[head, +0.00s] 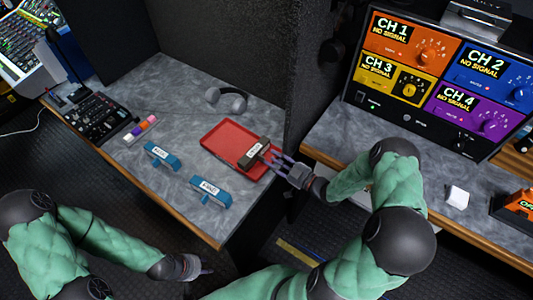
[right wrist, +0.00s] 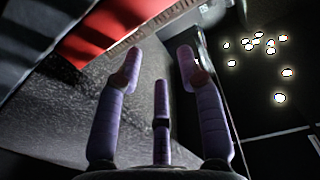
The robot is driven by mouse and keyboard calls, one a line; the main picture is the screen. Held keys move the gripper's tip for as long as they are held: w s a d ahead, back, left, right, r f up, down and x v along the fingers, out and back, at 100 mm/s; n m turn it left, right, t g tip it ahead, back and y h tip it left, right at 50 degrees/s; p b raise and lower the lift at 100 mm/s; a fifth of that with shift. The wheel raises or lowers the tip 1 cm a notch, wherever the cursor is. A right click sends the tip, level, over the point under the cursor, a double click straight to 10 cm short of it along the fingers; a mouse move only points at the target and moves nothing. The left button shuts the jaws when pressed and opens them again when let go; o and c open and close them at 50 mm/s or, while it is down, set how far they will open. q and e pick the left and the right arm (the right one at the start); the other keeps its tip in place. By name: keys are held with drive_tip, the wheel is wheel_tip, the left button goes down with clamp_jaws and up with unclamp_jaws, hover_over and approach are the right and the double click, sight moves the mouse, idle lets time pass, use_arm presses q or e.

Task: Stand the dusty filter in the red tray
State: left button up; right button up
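The red tray (head: 222,137) lies on the grey counter in the head view; part of it also shows in the right wrist view (right wrist: 98,22). A grey-brown block with a white label, apparently the dusty filter (head: 251,155), is at the tray's right part. I cannot tell exactly how it rests there. My right gripper (head: 277,160) is just right of the block, fingers pointing at it. In the right wrist view its purple fingers (right wrist: 160,62) are spread with nothing between them. My left gripper (head: 205,270) is low, off the counter's front edge; its finger state is unclear.
Two blue labelled blocks (head: 161,155) (head: 211,191) stand on the counter left of and before the tray. Headphones (head: 228,99) lie behind it. Small coloured blocks (head: 141,128) and a mixer (head: 93,117) are left. A monitor console (head: 425,80) stands right, beyond a dark partition.

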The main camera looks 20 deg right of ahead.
drive_tip(key=p+v, duration=0.1)
drive_tip(key=v, duration=0.6)
drive_tip(key=shift+s, duration=0.2)
